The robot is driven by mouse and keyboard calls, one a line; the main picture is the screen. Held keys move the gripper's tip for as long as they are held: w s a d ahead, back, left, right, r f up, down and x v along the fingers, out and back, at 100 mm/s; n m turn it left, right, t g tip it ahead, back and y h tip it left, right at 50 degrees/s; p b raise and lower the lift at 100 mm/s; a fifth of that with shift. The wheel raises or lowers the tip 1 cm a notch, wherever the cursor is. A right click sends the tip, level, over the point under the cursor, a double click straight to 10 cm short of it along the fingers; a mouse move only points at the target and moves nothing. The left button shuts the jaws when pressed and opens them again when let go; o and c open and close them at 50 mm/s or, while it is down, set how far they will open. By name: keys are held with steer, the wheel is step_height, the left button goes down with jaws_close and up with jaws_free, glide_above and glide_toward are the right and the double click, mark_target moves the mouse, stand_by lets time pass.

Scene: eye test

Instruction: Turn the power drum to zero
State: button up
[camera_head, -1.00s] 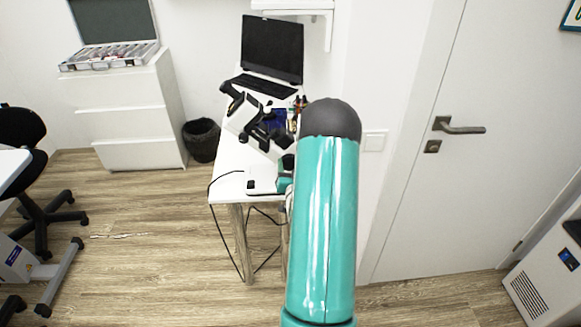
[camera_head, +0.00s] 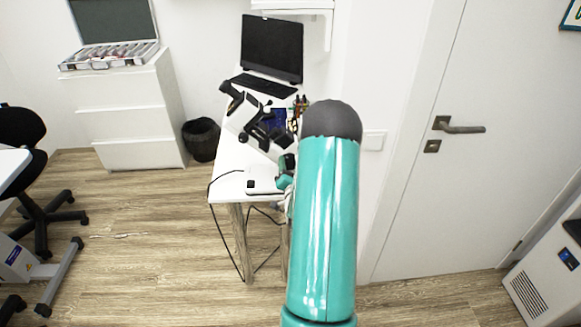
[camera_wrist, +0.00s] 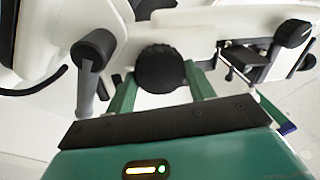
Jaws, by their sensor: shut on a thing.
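No marking or number on the drum can be read. In the head view my arm hides most of the gripper, with only a bit of green showing beside the microscope base.
A monitor (camera_head: 272,47) and keyboard (camera_head: 264,86) stand behind the microscope. Pens (camera_head: 300,104) stand near the wall side. A black cable hangs off the table's left edge. A door (camera_head: 470,190) is at right, a bin (camera_head: 201,140) at left.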

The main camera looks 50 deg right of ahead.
steer(key=o, duration=1)
steer(key=shift+c, duration=0.2)
steer(key=v, duration=1.4)
steer(key=shift+r, duration=0.1)
